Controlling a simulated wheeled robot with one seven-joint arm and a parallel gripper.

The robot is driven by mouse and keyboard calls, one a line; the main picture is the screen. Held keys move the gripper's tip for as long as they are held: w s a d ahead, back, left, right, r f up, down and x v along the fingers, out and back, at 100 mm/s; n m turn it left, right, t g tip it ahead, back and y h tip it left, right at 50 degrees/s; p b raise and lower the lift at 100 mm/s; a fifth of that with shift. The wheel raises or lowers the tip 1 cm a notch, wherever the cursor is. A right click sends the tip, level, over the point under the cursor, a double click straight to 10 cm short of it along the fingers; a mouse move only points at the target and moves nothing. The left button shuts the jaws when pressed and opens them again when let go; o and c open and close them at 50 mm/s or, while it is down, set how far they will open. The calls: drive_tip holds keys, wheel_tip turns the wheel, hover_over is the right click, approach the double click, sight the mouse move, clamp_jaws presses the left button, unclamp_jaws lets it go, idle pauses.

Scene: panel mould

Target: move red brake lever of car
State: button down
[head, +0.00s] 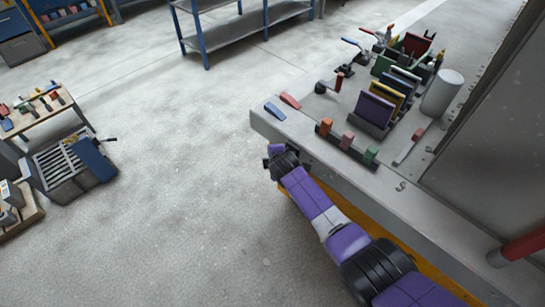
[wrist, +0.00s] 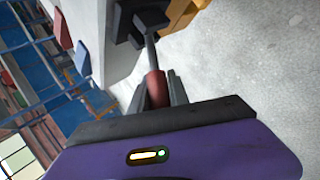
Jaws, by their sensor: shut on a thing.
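A lever with a red grip (wrist: 157,88) and a thin grey shaft (wrist: 150,52) is in the wrist view. Its shaft runs up to a dark bracket at the side of the pale bench (wrist: 112,50). My gripper (wrist: 160,95) is shut on the red grip, one dark finger on each side of it. In the head view my gripper (head: 275,155) is at the front left edge of the grey bench (head: 410,195), below its top. There the gripped lever is hidden, and the fingertips cannot be made out.
A blue pedal (head: 274,111) and a red pedal (head: 290,100) lie on the bench's near corner. Small coloured levers (head: 348,140), upright panels (head: 375,108) and a white cylinder (head: 441,94) stand behind. A yellow part (wrist: 180,14) is beside the bracket.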

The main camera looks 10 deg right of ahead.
drive_tip(key=shift+d, duration=0.1)
drive_tip(key=c, duration=1.3)
unclamp_jaws()
drive_tip(key=shift+o, duration=0.2)
drive_tip(key=shift+r, duration=0.1)
drive_tip(key=p+v, duration=0.2)
drive_tip(key=v, duration=0.5)
drive_tip(key=shift+s+r, duration=0.25)
